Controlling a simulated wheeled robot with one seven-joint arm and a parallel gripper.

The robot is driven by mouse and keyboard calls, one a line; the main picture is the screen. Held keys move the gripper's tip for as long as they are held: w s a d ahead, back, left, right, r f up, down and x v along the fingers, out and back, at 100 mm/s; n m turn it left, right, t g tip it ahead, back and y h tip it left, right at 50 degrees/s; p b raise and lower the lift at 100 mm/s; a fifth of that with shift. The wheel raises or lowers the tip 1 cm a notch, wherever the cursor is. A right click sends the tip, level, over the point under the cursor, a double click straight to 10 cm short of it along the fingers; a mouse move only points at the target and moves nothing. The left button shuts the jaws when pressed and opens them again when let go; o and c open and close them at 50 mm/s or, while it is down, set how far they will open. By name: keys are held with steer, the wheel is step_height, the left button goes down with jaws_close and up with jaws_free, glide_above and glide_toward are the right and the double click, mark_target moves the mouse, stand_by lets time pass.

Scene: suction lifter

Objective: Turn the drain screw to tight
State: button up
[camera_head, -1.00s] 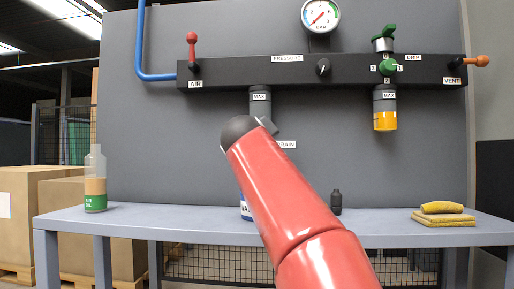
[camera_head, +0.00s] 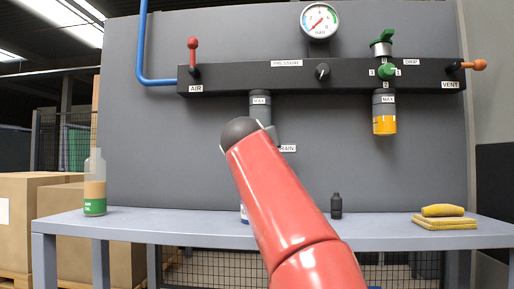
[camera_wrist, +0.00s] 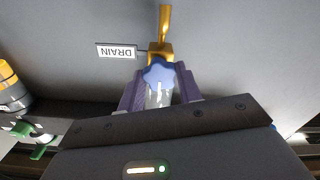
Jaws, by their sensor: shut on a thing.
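The drain screw (camera_wrist: 158,74) is a blue star-shaped knob in the wrist view, in front of a brass fitting (camera_wrist: 161,50). My gripper (camera_wrist: 158,88) has its two purple fingers on either side of the knob and is shut on it. The DRAIN label (camera_wrist: 117,51) appears upside down beside the fitting. In the head view, my red arm hides the drain screw and gripper. There the grey MAX bowl (camera_head: 260,107) shows above the arm's end, and the DRAIN label (camera_head: 287,148) is partly covered. I cannot tell how far the screw is turned.
A black manifold (camera_head: 225,76) carries a red AIR lever (camera_head: 193,52), a gauge (camera_head: 320,20), a green DRIP knob (camera_head: 389,70) and an orange VENT handle (camera_head: 473,65).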

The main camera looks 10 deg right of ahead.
steer(key=shift+f, duration=0.15)
steer(key=o, duration=1)
steer(key=b+v, duration=0.1)
steer(key=v, duration=0.6)
steer(key=shift+s+a+b, duration=0.1)
steer(key=shift+s+b, duration=0.25)
